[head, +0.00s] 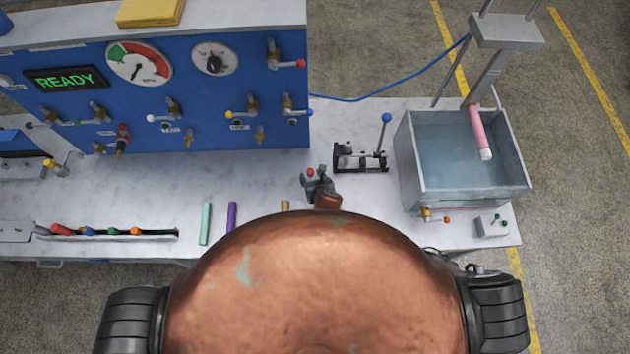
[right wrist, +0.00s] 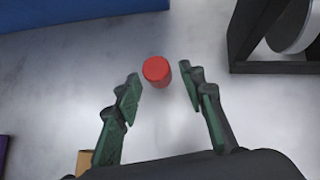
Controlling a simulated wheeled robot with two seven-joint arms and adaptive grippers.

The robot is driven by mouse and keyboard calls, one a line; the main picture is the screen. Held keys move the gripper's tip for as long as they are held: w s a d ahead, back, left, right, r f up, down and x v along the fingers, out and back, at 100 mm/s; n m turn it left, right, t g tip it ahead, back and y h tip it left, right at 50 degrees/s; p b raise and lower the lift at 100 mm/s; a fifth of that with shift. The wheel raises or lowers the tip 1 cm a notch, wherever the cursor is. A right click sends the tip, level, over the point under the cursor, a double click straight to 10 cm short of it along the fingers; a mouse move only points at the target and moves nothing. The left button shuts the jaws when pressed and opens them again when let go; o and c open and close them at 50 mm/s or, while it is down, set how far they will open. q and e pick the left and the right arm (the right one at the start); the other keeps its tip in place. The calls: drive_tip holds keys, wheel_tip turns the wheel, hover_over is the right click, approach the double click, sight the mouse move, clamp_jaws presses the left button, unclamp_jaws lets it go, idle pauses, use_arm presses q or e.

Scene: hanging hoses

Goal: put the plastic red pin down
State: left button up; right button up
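The red pin (right wrist: 157,70), a short red cylinder, stands on the pale bench in the right wrist view. It also shows as a small red spot (head: 310,171) in the head view. My right gripper (right wrist: 161,95) is open. Its two greenish fingers are spread to the left and right of the pin, with a gap on each side. The pin lies near the fingertips and nothing is gripped. In the head view my right gripper (head: 316,178) is at the middle of the bench, partly hidden. My left gripper is not in view.
A black fixture (head: 360,158) with a blue-knobbed lever stands right of the pin. A water tank (head: 460,197) is farther right. A blue valve panel (head: 230,95) rises behind. Green (head: 206,223) and purple (head: 231,217) sticks lie at left. Bare bench lies between the panel and sticks.

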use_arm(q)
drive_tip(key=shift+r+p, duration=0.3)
use_arm(e)
drive_tip(key=v, duration=1)
drive_tip(key=shift+s, duration=0.15)
drive_tip(key=shift+r, duration=0.15)
idle(0.3)
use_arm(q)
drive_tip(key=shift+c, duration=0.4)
